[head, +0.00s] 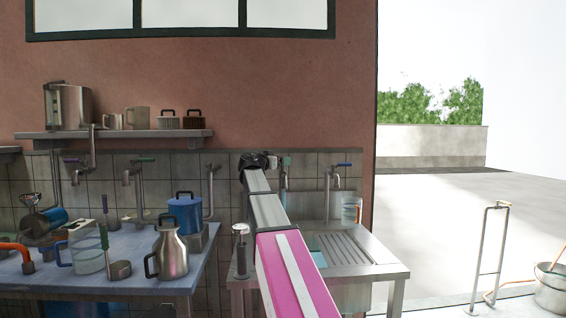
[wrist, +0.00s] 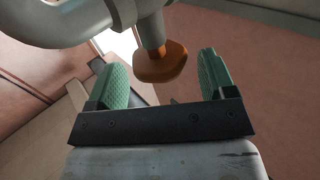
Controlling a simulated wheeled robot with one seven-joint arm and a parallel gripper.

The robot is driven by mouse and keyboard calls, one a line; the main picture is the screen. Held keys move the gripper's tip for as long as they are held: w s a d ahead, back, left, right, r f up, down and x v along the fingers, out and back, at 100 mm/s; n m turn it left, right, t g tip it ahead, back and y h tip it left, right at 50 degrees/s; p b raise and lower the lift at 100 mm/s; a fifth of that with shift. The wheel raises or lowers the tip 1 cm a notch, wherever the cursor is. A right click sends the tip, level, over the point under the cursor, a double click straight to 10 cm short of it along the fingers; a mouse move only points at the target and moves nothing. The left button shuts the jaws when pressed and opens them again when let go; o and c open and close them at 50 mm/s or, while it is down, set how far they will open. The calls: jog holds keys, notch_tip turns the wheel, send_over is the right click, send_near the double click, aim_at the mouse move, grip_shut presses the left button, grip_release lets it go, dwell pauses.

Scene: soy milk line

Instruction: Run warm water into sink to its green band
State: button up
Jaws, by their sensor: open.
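My gripper (wrist: 161,79) is open. Its two green-padded fingers stand either side of an orange knob (wrist: 160,62) on a grey pipe fitting, with a gap on both sides. In the head view my gripper (head: 284,163) is at the tiled wall behind the sink, partly hidden by my wrist. The metal sink (head: 352,297) stands below, with its basin partly hidden by my arm. A pale blue patch shows in the basin; I cannot tell the water level or see a green band. A blue-handled tap (head: 337,183) rises behind the sink.
A ribbed drainboard (head: 350,249) lies right of my arm, with a clear jar (head: 351,208) behind it. A blue-topped table (head: 130,283) at left holds a steel jug (head: 171,254), a blue pot (head: 185,214) and a clear pitcher (head: 88,250). A shelf (head: 120,134) hangs above.

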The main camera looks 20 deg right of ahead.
jog(key=shift+x, duration=1.1)
jog(key=c, duration=0.8)
